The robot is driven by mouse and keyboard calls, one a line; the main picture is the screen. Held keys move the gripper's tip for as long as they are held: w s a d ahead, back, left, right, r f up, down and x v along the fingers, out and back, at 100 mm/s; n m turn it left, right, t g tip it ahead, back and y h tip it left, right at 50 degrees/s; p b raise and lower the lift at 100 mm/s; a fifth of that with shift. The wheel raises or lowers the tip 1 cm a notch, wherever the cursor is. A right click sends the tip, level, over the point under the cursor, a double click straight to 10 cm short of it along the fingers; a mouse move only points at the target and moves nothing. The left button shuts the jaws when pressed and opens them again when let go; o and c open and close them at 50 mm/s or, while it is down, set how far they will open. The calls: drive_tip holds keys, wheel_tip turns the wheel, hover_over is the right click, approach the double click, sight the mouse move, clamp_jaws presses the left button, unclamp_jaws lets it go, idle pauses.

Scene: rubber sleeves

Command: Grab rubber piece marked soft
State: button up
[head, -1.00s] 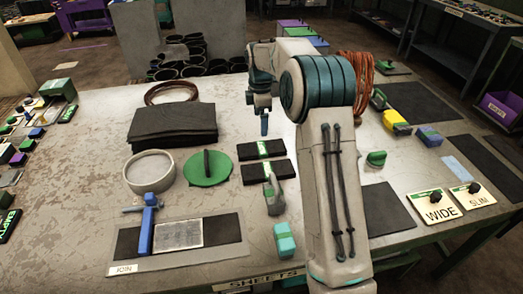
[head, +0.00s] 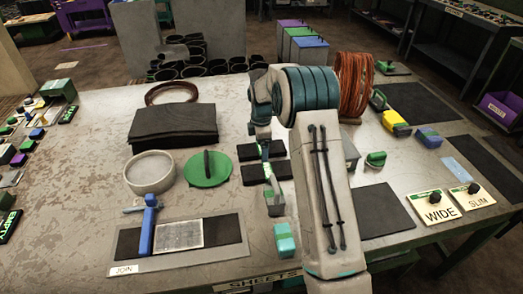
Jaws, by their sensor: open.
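Two black rubber pieces lie one behind the other in the middle of the table, the far one (head: 246,152) and the near one (head: 254,173). In the earlier frame each shows a green band with a mark too small to read, so I cannot tell which says soft. My gripper (head: 265,154) points down over these pieces, its jaws open, and hides their middles and bands. I cannot tell its exact height above them or whether it touches. Nothing shows held in it.
A green disc with an upright handle (head: 208,168) and a white bowl (head: 149,172) stand to the left. A grey-green tool (head: 275,197) and a teal block (head: 285,240) lie nearer. Dark stacked sheets (head: 173,125) lie behind left. Bare tabletop (head: 75,200) shows farther left.

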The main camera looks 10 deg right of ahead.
drive_tip(key=c, duration=1.2)
drive_tip(key=shift+r, duration=0.1)
drive_tip(key=shift+c, duration=0.2)
